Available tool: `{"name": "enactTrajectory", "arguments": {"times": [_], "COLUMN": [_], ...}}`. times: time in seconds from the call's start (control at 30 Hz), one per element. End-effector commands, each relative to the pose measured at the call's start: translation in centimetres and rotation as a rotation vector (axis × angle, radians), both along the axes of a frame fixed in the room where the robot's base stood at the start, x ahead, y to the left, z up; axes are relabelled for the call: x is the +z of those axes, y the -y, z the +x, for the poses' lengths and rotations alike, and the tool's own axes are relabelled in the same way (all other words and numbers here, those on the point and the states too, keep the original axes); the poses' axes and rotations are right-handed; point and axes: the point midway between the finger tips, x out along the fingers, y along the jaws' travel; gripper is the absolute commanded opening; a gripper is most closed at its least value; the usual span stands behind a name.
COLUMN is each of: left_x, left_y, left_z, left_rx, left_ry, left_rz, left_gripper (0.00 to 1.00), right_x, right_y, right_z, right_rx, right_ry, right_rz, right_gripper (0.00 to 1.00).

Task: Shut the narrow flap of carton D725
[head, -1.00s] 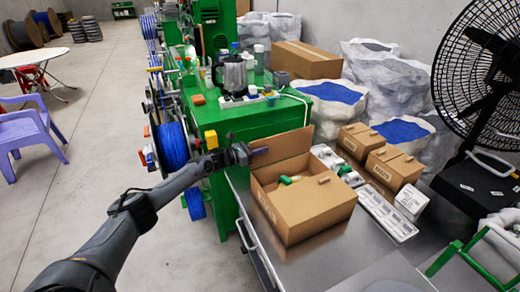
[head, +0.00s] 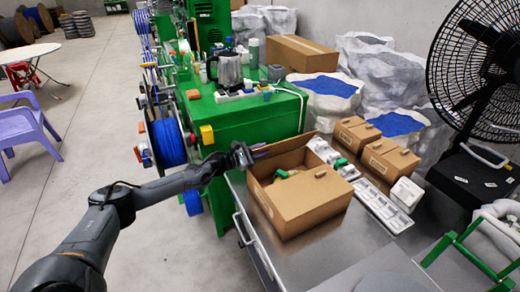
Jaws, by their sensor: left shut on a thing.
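A brown open carton (head: 304,208) stands on the grey metal bench, with green and tan things inside. Its label is too small to read, so I cannot confirm that it is D725. A flap (head: 290,146) stands tilted up along its far side, and the flap on the near side lies flat. My left gripper (head: 256,153) is at the left end of the far flap, shut on its edge; the jaws show small and dark with a purple piece. My right gripper is not in view.
Two smaller brown cartons (head: 390,160) and a white tray (head: 382,207) lie to the right. A green machine table (head: 250,118) with a kettle (head: 229,68) stands behind. The bench's near part is clear. A black fan (head: 478,60) stands at the right.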

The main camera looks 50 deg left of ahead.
Motion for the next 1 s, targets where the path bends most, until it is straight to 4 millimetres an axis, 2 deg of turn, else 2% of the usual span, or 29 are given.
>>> {"name": "enactTrajectory", "arguments": {"times": [0.17, 0.63, 0.67, 0.77, 1.0], "left_x": [-0.37, -0.67, -0.68, -0.63, -0.40], "left_y": [0.67, 0.87, 0.87, 0.82, 0.65], "left_z": [-0.03, -0.05, -0.05, -0.04, -0.04], "left_rx": [-0.008, -0.010, -0.010, -0.009, -0.007], "left_ry": [-0.004, -0.008, -0.008, -0.008, -0.004], "left_rz": [-0.005, -0.010, -0.010, -0.009, -0.007], "left_gripper": [0.00, 0.00, 0.29, 0.45, 0.45], "right_x": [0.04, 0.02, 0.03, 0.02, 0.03], "right_y": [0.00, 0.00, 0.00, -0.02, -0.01], "right_z": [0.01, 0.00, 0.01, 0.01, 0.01], "right_rx": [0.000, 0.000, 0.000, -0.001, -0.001], "right_ry": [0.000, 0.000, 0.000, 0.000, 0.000], "right_rz": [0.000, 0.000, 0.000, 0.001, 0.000], "right_gripper": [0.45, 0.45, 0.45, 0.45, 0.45]}}
